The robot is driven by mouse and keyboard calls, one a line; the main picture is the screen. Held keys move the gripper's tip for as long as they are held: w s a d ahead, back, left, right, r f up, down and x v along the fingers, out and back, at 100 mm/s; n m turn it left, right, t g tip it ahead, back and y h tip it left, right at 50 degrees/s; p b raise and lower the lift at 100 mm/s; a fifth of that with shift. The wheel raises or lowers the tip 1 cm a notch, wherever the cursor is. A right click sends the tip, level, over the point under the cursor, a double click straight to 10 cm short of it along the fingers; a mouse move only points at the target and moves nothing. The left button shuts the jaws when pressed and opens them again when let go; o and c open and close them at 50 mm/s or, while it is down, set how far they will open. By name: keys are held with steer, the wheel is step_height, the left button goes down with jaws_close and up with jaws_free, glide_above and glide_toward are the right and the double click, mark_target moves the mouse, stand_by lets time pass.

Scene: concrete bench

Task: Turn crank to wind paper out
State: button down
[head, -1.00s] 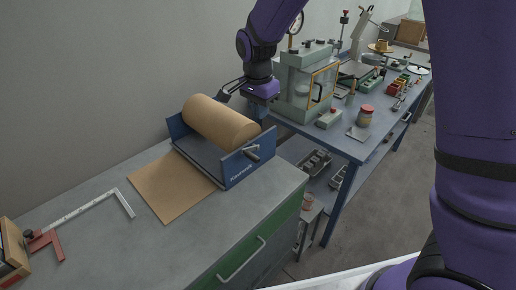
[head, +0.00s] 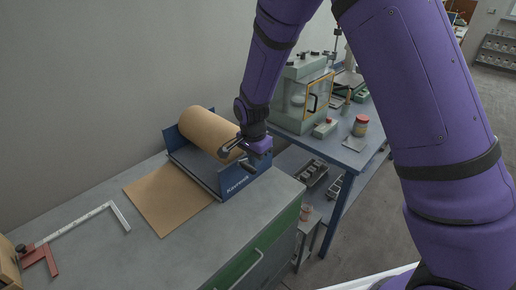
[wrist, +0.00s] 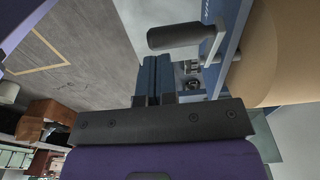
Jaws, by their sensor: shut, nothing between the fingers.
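A roll of brown paper (head: 204,128) sits in a blue holder (head: 238,175), with a flat brown sheet (head: 163,199) lying out from it on the bench. My gripper (head: 226,152) is at the right end of the roll, above the holder's end plate; it hides the crank in the head view. In the wrist view, the crank shows a dark cylindrical grip (wrist: 174,36) and a metal arm (wrist: 217,46), beside the roll's end (wrist: 268,50). My gripper's fingers (wrist: 153,72) are shut and empty, close to the grip; I cannot tell whether they touch it.
The grey bench top (head: 225,225) is clear in front of the holder. A metal square (head: 85,222) and a red tool (head: 38,258) lie at the left.

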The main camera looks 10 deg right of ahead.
steer(key=shift+s+a+f, duration=0.1)
steer(key=shift+s+f, duration=0.05)
steer(key=shift+f, duration=0.15)
steer(key=shift+s+a+f, duration=0.25)
steer(key=shift+a+f, duration=0.15)
steer(key=shift+f, duration=0.2)
steer(key=shift+d, duration=0.1)
steer(key=shift+r, duration=0.1)
